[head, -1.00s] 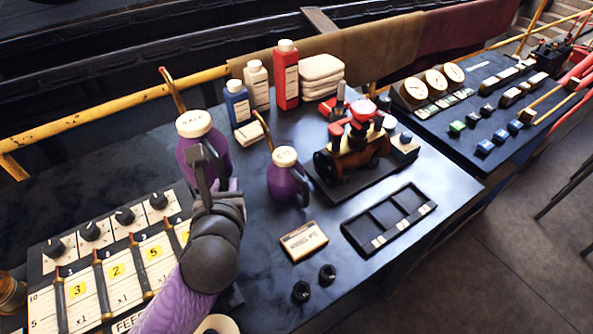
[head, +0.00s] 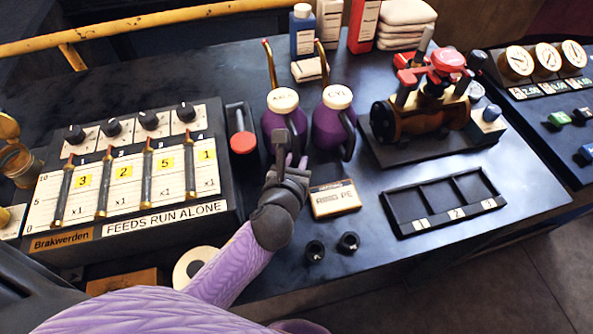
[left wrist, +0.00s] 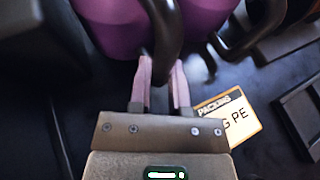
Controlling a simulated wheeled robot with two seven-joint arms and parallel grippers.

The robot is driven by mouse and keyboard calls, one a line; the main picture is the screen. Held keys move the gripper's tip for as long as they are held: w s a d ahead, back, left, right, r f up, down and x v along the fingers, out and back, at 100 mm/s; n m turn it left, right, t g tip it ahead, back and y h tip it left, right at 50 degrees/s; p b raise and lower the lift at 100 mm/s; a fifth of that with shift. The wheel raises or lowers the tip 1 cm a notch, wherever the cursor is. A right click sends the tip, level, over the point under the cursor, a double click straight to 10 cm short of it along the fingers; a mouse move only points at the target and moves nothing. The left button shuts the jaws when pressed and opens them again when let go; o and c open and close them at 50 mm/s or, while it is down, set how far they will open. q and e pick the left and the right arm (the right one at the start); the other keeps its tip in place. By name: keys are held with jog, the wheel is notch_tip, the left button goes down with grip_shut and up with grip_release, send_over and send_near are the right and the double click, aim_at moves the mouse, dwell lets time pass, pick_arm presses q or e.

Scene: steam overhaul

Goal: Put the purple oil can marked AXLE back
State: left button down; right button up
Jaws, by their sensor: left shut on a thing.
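The purple oil can marked AXLE (head: 270,122) has a cream cap and a thin brass spout. It stands upright just left of the matching purple can marked CYL (head: 328,128), with a very narrow gap or none. My left gripper (head: 290,158) is at its front, shut on its dark handle. The left wrist view shows that handle (left wrist: 163,30) between the fingertips (left wrist: 161,82), with the AXLE can's purple body (left wrist: 108,22) behind. I cannot tell whether its base touches the table; the gripper hides part of it. My right gripper is not in view.
A lever panel (head: 130,185) with a red-ended part (head: 242,142) stands left. A packing box (head: 335,198) and two black rings (head: 348,242) lie in front. The model engine (head: 425,112) and black tray (head: 445,203) are right. Bottles and a folded cloth (head: 309,70) stand behind.

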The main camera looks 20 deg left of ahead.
pick_arm(q)
jog(key=shift+f, duration=0.85)
jog(key=shift+r, duration=0.2)
jog(key=shift+f, duration=0.1)
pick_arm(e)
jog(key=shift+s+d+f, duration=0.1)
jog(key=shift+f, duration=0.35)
pick_arm(q)
jog(key=c, duration=0.6)
grip_release()
jog(key=p+v, duration=0.3)
jog(key=v, duration=0.8)
jog(key=shift+s+r, duration=0.25)
jog(key=shift+s, duration=0.2)
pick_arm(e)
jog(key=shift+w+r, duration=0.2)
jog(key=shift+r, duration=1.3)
